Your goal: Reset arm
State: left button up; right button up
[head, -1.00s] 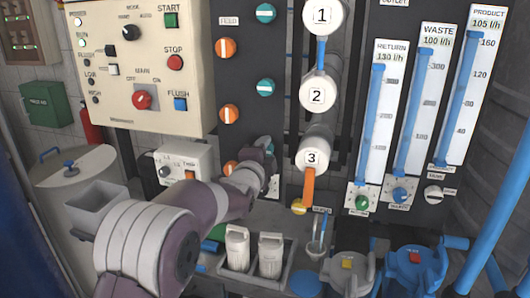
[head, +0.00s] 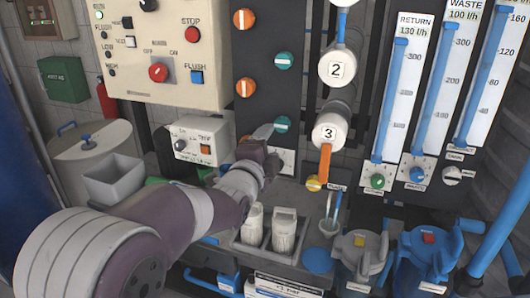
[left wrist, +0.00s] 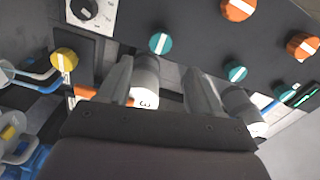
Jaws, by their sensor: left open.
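My left gripper (head: 266,134) is in front of the dark valve panel (head: 262,57), low down and just left of the lower teal knob (head: 282,124). In the left wrist view, its two fingers (left wrist: 158,88) are spread apart with nothing clearly held. The white cylinder marked 3 (left wrist: 146,82) shows beyond the gap between them; it is also in the head view (head: 330,130). My left arm comes in from the lower left and hides part of the bench. My right gripper is not in view.
A control box (head: 160,60) with buttons hangs left of the panel. A small timer box (head: 200,138) and a grey bin (head: 115,180) stand near my arm. White filter cartridges (head: 285,230), jugs (head: 360,258) and flow meters (head: 400,85) are to the right.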

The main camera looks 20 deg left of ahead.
pick_arm(q)
jog(key=shift+s, duration=1.15)
jog(key=s+f+n+g, duration=0.3)
jog(key=f+n+g, duration=0.15)
jog(key=f, duration=0.25)
jog(key=s+f+n+g, duration=0.3)
jog(key=s+f+n, duration=0.15)
jog(key=f, duration=0.35)
jog(key=s+f+n+g, duration=0.7)
jog(key=s+f+g, duration=0.25)
jog(key=s, duration=0.65)
notch_tip(320, 180, up, 17)
jog(key=p, duration=1.8)
jog(key=shift+w+d+y, duration=0.25)
jog(key=shift+y, duration=0.05)
